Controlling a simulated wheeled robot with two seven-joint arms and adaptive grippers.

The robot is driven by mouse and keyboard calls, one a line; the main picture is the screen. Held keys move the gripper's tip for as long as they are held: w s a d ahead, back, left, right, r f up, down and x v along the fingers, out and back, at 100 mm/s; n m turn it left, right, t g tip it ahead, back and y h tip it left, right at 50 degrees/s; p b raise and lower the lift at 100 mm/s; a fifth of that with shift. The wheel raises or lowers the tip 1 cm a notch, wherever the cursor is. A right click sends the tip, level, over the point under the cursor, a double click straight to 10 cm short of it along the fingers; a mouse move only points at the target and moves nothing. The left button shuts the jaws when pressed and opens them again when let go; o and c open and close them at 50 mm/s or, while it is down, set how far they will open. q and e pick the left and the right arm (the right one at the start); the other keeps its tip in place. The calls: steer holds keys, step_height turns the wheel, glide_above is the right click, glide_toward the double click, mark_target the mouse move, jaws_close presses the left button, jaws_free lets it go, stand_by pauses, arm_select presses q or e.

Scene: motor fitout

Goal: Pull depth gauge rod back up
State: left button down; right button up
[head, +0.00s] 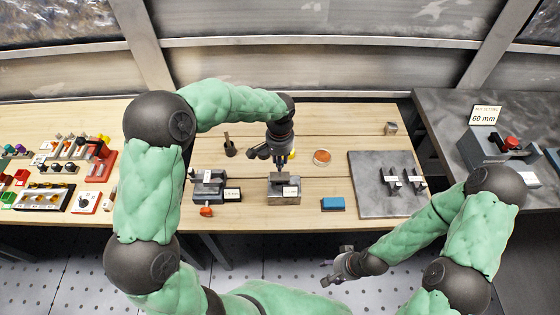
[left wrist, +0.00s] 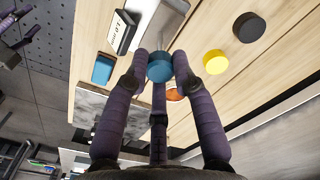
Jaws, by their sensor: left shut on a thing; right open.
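A grey metal block (head: 284,190) with a white label stands near the table's front edge in the head view. My left gripper (head: 279,165) points down just above it. In the left wrist view my left gripper's fingers (left wrist: 160,62) are closed around a round blue cap (left wrist: 160,70), which looks like the top of the gauge rod. My right gripper (head: 335,272) is open and empty, in front of the table.
A dark fixture (head: 210,184) with a label stands left of the block. A blue block (head: 333,204) and a grey plate (head: 378,207) lie to the right. An orange dish (head: 321,157) is behind. A yellow disc (left wrist: 215,62) and a dark disc (left wrist: 249,27) show near the left gripper.

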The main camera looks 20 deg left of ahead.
arm_select(q)
steer(key=shift+w+r, duration=0.1)
steer(key=shift+r, duration=0.05)
steer(key=c, duration=1.2)
jaws_free()
steer(key=shift+o, duration=0.9)
steer(key=shift+r, duration=0.1)
step_height(320, 180, up, 12)
steer(key=shift+s, duration=0.2)
